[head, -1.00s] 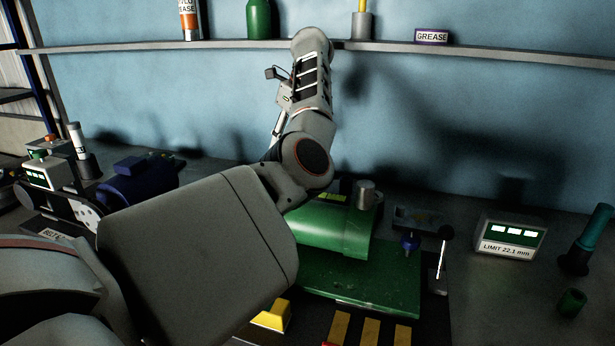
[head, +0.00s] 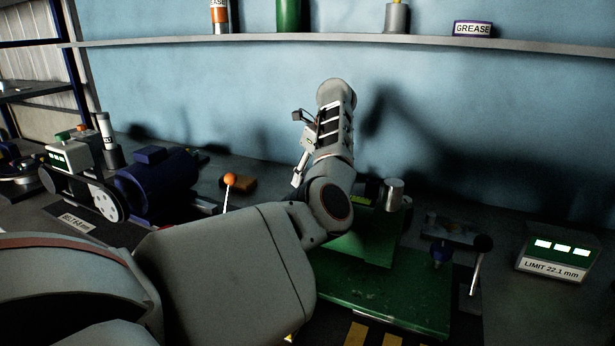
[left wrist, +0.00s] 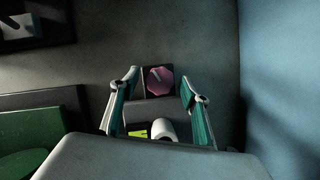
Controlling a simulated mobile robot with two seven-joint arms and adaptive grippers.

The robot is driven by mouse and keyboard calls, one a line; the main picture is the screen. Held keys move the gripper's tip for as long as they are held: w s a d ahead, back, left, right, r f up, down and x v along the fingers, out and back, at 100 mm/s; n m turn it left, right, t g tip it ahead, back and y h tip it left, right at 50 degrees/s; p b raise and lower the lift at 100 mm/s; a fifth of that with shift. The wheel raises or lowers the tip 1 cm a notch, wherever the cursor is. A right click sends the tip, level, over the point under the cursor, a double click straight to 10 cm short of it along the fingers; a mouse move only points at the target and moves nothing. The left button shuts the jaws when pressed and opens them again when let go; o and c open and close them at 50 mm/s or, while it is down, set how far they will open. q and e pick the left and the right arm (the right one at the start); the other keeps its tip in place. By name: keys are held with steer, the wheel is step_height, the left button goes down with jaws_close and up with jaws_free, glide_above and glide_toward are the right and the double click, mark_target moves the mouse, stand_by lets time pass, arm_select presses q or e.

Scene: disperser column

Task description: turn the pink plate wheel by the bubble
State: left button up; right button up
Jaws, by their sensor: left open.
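The pink plate wheel (left wrist: 160,80) shows in the left wrist view, a pink many-sided disc on a dark square base. My left gripper (left wrist: 160,86) is open and empty. Its two fingers frame the wheel in that view, one on each side; I cannot tell how far off the tips are. A yellow-green patch with dark marks (left wrist: 138,133), perhaps the bubble, lies nearer, beside a pale cylinder (left wrist: 163,131). In the head view my left arm covers the wheel, and I cannot make out the gripper's fingers. My right gripper is not in view.
A green machine bed (head: 390,297) lies right of my arm, with a black-knobbed lever (head: 476,266) beside it. A limit display (head: 556,260) stands at the right. A blue motor (head: 158,185) is at the left. The blue wall and shelf (head: 420,44) are behind.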

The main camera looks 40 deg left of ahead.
arm_select(q)
steer(key=shift+c, duration=0.3)
steer(key=c, duration=1)
steer(key=shift+r+m+p, duration=0.25)
steer(key=shift+m+p, duration=0.15)
steer(key=shift+p, duration=0.1)
steer(key=shift+f+m+t, duration=0.25)
steer(key=shift+m+t, duration=0.05)
steer(key=shift+m, duration=0.1)
steer(key=o, duration=1.1)
steer(key=shift+c, duration=0.2)
steer(key=v, duration=1.2)
